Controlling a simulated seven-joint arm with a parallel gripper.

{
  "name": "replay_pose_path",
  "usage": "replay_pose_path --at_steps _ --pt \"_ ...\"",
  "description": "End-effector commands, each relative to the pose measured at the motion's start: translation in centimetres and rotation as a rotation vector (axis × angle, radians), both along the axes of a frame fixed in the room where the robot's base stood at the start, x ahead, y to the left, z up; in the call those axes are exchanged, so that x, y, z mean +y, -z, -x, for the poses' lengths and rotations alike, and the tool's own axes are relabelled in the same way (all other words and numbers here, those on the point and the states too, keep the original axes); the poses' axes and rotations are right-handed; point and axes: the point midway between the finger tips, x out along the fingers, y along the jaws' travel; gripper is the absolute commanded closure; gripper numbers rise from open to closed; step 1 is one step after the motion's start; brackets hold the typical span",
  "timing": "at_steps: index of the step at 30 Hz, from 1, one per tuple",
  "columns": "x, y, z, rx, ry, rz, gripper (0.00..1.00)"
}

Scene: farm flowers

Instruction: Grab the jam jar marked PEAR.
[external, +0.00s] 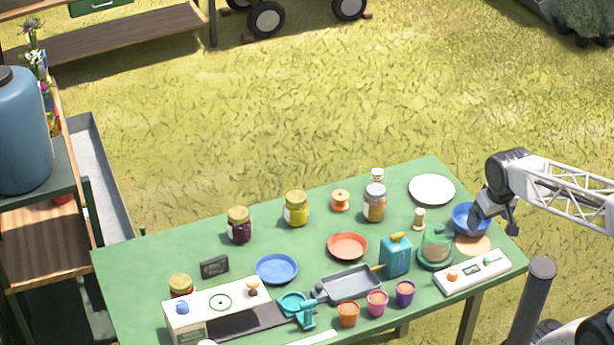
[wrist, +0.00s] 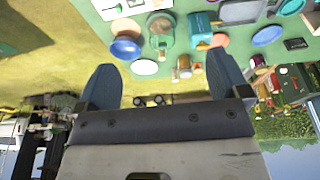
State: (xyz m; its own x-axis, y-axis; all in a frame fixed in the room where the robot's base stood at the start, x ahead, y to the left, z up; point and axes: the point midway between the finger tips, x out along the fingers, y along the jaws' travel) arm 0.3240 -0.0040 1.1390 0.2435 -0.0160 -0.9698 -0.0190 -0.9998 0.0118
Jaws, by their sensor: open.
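Several jam jars stand on the green table: a dark purple one (external: 239,228), a yellow one (external: 296,212), a peach-orange one (external: 375,206) and a red one (external: 181,287) partly hidden behind a white appliance. Their labels are too small to read, so I cannot tell which is marked PEAR. My gripper (external: 496,222) is at the table's right end, by a blue bowl (external: 466,218), well right of the jars. In the wrist view my gripper (wrist: 164,80) has its fingers wide apart with nothing between them. A small orange-tinted jar (wrist: 185,70) shows there beyond the fingers.
A grey tray (external: 349,285) and small cups fill the front. The left back of the table is clear.

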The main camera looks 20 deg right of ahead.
Motion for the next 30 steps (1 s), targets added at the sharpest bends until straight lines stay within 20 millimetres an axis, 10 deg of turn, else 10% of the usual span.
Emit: replay_pose_path --at_steps 8,30 --pt "0.0 0.5 -6.2 -0.092 -0.021 0.039 0.06" --pt "5.8 6.9 -31.5 -0.530 -0.228 0.059 0.06"
